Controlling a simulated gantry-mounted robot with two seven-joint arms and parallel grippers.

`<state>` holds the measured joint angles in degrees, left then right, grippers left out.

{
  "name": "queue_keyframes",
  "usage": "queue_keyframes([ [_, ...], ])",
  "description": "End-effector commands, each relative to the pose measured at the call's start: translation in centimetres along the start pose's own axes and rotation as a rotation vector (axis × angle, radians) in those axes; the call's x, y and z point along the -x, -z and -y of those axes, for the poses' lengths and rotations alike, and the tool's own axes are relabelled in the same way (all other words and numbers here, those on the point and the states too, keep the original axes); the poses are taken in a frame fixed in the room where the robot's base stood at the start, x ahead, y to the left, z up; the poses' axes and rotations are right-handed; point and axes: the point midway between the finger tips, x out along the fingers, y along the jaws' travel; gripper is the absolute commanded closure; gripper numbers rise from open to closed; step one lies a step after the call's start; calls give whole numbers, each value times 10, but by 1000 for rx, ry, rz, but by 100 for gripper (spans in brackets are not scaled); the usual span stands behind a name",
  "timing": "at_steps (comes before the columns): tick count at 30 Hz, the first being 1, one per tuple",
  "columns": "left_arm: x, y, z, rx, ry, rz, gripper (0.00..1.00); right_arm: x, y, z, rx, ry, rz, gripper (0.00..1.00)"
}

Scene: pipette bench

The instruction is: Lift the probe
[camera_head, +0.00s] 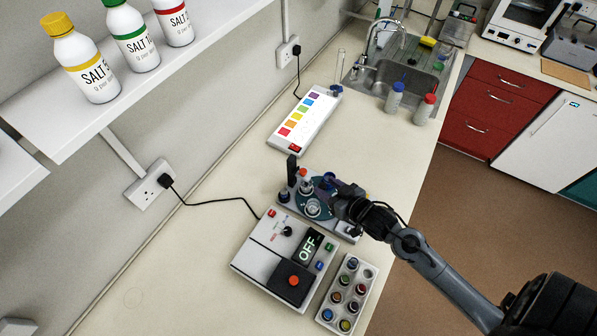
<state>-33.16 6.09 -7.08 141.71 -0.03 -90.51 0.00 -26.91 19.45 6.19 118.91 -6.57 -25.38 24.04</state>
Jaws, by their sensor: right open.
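A small grey instrument stand (346,233) sits on the bench behind the control box. It bears a dark round plate with small glass vessels (312,208) and an upright black post (292,168) at its left end. I cannot tell for certain which part is the probe. My right gripper (334,192) reaches in from the right, open, over the right side of the plate. Its fingers are small and dark, and they hide part of the plate. Whether they touch anything is unclear. My left gripper is not in view.
A white control box (262,262) reading OFF stands just in front. A rack of coloured vials (333,318) is beside it. A colour-chart panel (281,141) lies behind. Two capped bottles (424,110) stand near the sink. The shelf (70,128) overhangs at left.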

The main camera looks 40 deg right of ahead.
Motion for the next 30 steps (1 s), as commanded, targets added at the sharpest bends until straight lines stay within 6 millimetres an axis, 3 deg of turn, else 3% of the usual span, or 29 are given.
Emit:
queue_keyframes([
  [1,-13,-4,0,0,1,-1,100,-8,-8,-6,13,-7,-5,51],
  [5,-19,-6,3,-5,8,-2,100,-13,-6,-11,26,-11,-18,51],
  [11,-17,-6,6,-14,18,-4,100,-28,-3,-11,26,-11,-23,51],
  [24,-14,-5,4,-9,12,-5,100,-95,-1,-11,27,-11,-22,51],
  [30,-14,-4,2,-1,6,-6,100,-114,-2,-11,28,-11,-21,51],
])
